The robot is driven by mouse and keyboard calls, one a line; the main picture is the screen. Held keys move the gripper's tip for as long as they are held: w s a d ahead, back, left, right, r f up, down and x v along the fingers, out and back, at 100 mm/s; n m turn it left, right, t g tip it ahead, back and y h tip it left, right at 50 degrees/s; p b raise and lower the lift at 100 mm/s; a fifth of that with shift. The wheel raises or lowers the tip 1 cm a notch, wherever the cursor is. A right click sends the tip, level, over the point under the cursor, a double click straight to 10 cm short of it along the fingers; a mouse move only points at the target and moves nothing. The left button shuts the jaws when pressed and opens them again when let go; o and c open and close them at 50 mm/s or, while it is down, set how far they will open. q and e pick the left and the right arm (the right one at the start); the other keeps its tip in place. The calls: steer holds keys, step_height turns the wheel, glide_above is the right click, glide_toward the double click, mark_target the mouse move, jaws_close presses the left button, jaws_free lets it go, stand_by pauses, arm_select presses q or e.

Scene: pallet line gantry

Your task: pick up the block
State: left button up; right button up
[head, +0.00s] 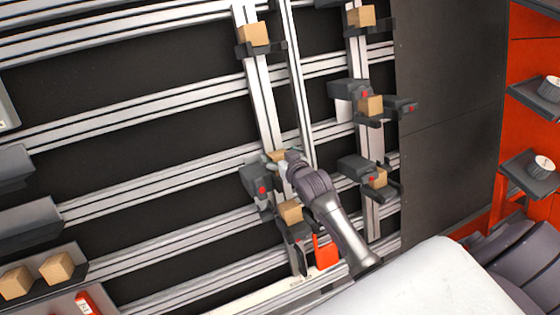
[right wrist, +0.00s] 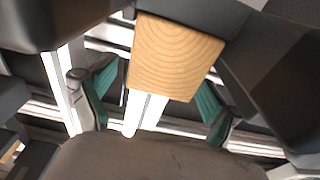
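A wooden block (head: 277,155) sits on a dark holder on the upright rail, partly hidden by my right gripper (head: 281,160). In the right wrist view the block (right wrist: 175,58) shows its ringed end grain at the top centre. The teal-padded fingers of the right gripper (right wrist: 157,97) are spread to either side of the block's lower part. A gap shows at the left finger; whether the right finger touches cannot be told. My left gripper is not in view.
Other blocks sit on holders: above (head: 253,34), below (head: 290,211), and on the right rail (head: 371,106). Two more (head: 56,267) rest on a shelf at lower left. A red part (head: 325,252) stands near my right arm. Dark panels lie behind the rails.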

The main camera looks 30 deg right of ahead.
steer(key=c, duration=1.2)
steer(key=shift+c, duration=0.2)
